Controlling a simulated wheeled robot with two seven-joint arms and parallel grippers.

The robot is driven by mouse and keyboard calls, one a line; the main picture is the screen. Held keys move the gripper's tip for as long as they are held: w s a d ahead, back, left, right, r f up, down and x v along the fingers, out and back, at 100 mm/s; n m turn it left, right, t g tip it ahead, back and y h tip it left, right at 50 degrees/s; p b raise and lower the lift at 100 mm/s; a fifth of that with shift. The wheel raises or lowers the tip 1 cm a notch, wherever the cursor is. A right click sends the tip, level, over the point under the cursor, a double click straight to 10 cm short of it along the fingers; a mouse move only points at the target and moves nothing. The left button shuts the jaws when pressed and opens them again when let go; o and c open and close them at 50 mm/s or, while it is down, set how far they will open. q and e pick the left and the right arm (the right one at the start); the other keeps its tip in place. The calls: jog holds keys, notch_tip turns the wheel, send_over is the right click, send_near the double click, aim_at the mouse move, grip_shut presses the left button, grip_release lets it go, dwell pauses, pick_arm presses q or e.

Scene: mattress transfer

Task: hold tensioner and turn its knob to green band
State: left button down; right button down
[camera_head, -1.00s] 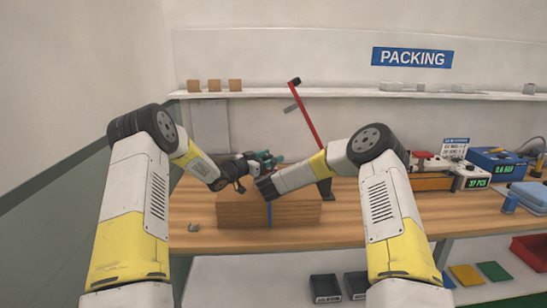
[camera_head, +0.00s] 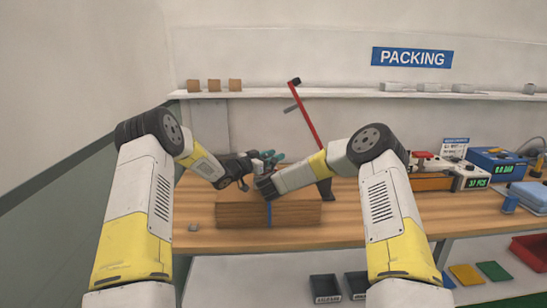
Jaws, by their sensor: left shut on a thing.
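A cardboard box (camera_head: 290,213) with a blue strap (camera_head: 269,213) around it lies on the wooden bench. The tensioner (camera_head: 277,159), a small tool with teal parts, shows just above the box's top. My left gripper (camera_head: 250,168) is shut on the tensioner from its left side. My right gripper (camera_head: 266,187) is low over the box top, just below and beside the tensioner. Its fingertips are small and dark, so their opening is unclear. The tensioner's knob and green band are too small or hidden to make out.
A red lever arm (camera_head: 306,118) stands behind the box. A scale (camera_head: 472,178), a blue device (camera_head: 497,162) and a light blue case (camera_head: 528,194) stand on the right of the bench (camera_head: 380,229).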

pick_arm(q)
jog(key=shift+m+g+h, duration=0.3)
jog(key=m+g+h, duration=0.2)
jog(key=g, duration=0.1)
jog(key=m+g, duration=0.1)
jog(key=shift+s+d+m+g+h, duration=0.2)
jog(key=shift+s+m+g+h, duration=0.1)
jog(key=shift+g+h, duration=0.1)
jog(key=shift+s+m+g+h, duration=0.2)
jog(key=shift+m+g+h, duration=0.5)
jog(key=shift+m+g, duration=0.95)
jog(key=shift+s+d+g, duration=0.1)
jog(key=shift+s+g, duration=0.35)
jog(key=shift+g, duration=0.7)
jog(key=c, duration=0.9)
grip_release()
jog(key=shift+o, duration=0.2)
jog(key=a, duration=0.7)
jog(key=shift+s+a, duration=0.2)
jog(key=shift+f, duration=0.1)
